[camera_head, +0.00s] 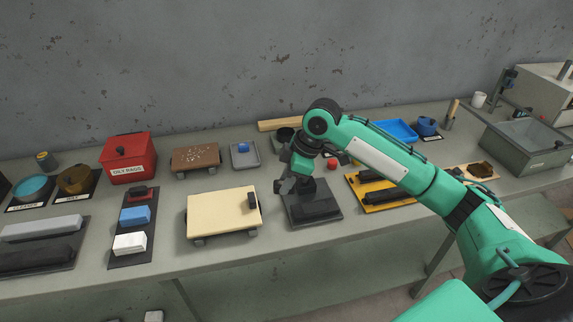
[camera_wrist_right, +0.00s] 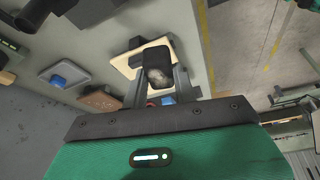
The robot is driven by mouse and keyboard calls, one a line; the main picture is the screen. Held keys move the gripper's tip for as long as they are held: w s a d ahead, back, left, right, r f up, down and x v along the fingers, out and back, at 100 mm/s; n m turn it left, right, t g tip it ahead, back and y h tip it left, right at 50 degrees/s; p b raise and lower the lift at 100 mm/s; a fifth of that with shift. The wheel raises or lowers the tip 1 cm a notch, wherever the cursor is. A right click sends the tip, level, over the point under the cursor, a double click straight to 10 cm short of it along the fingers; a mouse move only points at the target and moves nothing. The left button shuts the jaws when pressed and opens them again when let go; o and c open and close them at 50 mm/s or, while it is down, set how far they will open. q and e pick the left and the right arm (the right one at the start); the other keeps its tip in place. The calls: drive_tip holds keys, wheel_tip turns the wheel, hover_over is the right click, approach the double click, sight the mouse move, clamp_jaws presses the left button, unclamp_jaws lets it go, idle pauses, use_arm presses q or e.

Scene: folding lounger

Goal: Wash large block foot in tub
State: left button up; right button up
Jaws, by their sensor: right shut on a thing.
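My right gripper (camera_head: 288,186) is shut on a dark block foot (camera_wrist_right: 158,72). In the right wrist view the foot sits between the two fingers and shows a worn grey face. In the head view the gripper hangs above the left edge of a dark tray (camera_head: 326,221), and the foot is hard to tell from the dark fingers. A grey tub (camera_head: 535,160) with a label stands at the far right of the bench, well away from the gripper. My left gripper is not in view.
A cream board (camera_head: 220,212) with a small black block (camera_head: 251,203) lies left of the gripper. A yellow tray (camera_head: 397,200) with black parts, a blue tray (camera_head: 395,130) and a brown-stained board (camera_head: 478,171) lie between the gripper and the tub. A red box (camera_head: 128,162) stands left.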

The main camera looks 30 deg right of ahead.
drive_tip(key=s+a+f+m+t+h, duration=0.1)
drive_tip(key=s+a+f+m, duration=0.3)
drive_tip(key=f, duration=0.5)
drive_tip(key=s+a+f+m+t+h, duration=0.1)
drive_tip(key=s+a+f+m, duration=0.3)
drive_tip(key=s+f+m, duration=0.4)
drive_tip(key=shift+s+f+t+h, duration=0.3)
drive_tip(key=shift+s+f+h, duration=0.6)
drive_tip(key=shift+s+f, duration=0.25)
